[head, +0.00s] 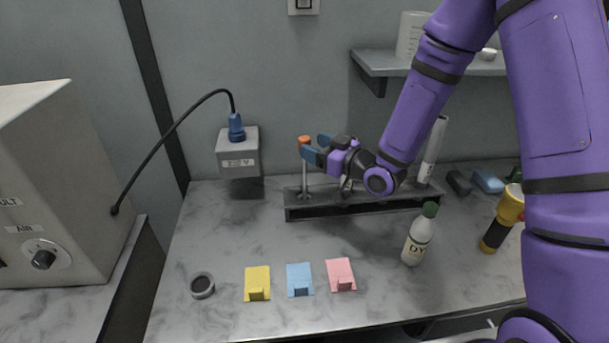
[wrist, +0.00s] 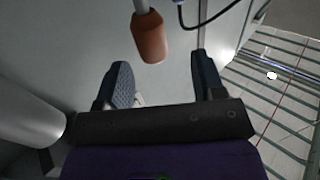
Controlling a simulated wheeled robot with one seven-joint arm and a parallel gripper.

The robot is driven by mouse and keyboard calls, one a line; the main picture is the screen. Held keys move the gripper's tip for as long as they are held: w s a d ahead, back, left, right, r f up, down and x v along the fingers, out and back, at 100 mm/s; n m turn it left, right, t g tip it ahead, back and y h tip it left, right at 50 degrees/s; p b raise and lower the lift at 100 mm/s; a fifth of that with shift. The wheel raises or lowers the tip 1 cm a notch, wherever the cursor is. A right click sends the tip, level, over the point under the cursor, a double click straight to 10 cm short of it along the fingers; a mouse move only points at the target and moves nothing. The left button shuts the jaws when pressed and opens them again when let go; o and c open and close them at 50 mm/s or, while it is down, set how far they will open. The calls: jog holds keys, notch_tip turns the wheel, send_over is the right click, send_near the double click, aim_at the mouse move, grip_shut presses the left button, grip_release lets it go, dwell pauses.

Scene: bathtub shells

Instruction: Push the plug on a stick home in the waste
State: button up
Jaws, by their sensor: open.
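An orange-topped stick (head: 304,143) stands upright at the left end of a dark rack on the bench. Its orange end also shows in the wrist view (wrist: 149,38), with a pale shaft. My gripper (head: 318,147) is open and level beside the orange end, to its right in the head view. In the wrist view, the orange end appears just beyond the open fingers (wrist: 163,78), and nothing shows between them. A dark round ring (head: 202,285) lies at the bench's front left; I cannot tell whether it is the waste.
The dark rack (head: 365,206) also holds a white tube (head: 432,150) at its right. Yellow (head: 257,283), blue (head: 299,279) and pink (head: 340,274) cards lie in front. A green-capped bottle (head: 419,238) and yellow torch (head: 502,220) stand right.

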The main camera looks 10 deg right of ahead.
aim_at(300, 137)
jog(key=shift+w+d+x, duration=0.1)
jog(key=shift+x, duration=1.45)
jog(key=shift+w+d+x, duration=0.1)
jog(key=shift+w+x, duration=0.05)
jog(key=shift+x, duration=1.4)
grip_shut()
